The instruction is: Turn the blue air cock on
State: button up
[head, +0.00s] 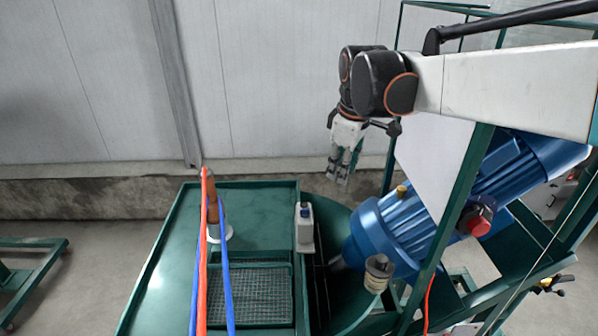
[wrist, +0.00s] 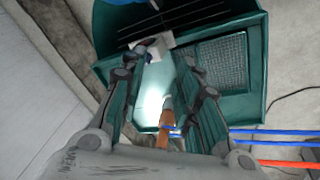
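I cannot clearly make out the blue air cock in either view. Blue hoses (head: 225,270) and a red hose (head: 203,250) run up to a brown-orange spray tool (head: 212,200) above the green bench. These hoses (wrist: 275,134) also show at the right of the wrist view, with the orange-brown tool (wrist: 163,135) low between my fingers. My gripper (head: 341,176) hangs fingers down, beyond the bench's right side. In the wrist view my gripper (wrist: 163,60) has its two fingers spread, with nothing held between them.
A large blue motor (head: 400,230) and a green frame (head: 455,200) stand at the right, below my arm. A red knob (head: 478,222) sits by the motor. A pale wall (head: 270,80) is behind.

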jog(key=w+a+f+n+g, duration=0.1)
jog(key=w+a+f+n, duration=0.3)
jog(key=w, duration=0.4)
jog(key=n+g, duration=0.2)
jog(key=n, duration=0.1)
send_near(305, 209)
notch_tip(305, 209, down, 9)
jog(key=shift+s+a+r, duration=0.1)
jog(key=shift+a+r, duration=0.05)
grip_shut()
